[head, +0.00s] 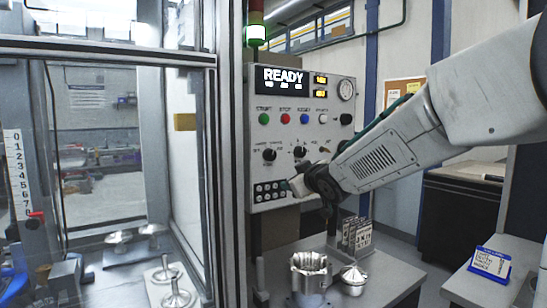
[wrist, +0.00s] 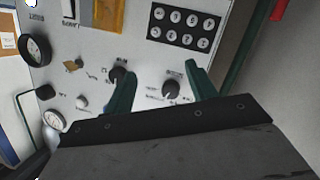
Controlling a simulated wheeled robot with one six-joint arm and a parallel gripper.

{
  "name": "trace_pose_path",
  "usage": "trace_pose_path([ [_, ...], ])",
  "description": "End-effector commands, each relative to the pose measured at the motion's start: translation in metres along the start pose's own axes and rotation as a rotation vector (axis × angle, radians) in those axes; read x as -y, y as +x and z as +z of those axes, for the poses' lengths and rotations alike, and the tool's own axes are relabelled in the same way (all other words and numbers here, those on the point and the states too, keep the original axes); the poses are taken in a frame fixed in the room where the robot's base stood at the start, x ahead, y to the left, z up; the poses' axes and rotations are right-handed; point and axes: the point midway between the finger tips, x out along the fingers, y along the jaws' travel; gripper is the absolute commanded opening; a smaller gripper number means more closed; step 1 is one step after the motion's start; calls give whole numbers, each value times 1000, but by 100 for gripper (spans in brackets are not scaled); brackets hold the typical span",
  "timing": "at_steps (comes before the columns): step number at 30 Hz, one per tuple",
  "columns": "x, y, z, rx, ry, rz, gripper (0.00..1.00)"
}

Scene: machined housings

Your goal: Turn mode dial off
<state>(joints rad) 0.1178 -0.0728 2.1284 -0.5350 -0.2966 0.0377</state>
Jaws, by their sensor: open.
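Two black rotary dials sit side by side on the grey control panel (head: 344,117): a left dial (head: 270,154) and a right dial (head: 299,152). Their labels are too small to read, so I cannot tell which is the mode dial. In the wrist view, turned about upside down, the left dial (wrist: 171,90) shows between my green fingers. The right dial (wrist: 116,73) is beside the left-hand finger, partly covered by it. My gripper (wrist: 160,72) is open and empty. In the head view my gripper (head: 298,186) is in front of the lower panel, by the keypad.
A black keypad (head: 270,190) is below the dials. Coloured buttons, a READY display (head: 282,79) and a gauge (head: 346,89) are above. A glass enclosure stands left. A machined housing (head: 309,275), a conical part (head: 353,279) and a card rack (head: 356,235) are below.

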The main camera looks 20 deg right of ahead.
Motion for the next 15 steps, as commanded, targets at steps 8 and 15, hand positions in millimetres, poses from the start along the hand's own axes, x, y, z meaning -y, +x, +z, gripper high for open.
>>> trace_pose_path([
  [8,2,-3,-61,-259,-43,-22,57],
  [15,3,28,-69,-261,-41,-22,57],
])
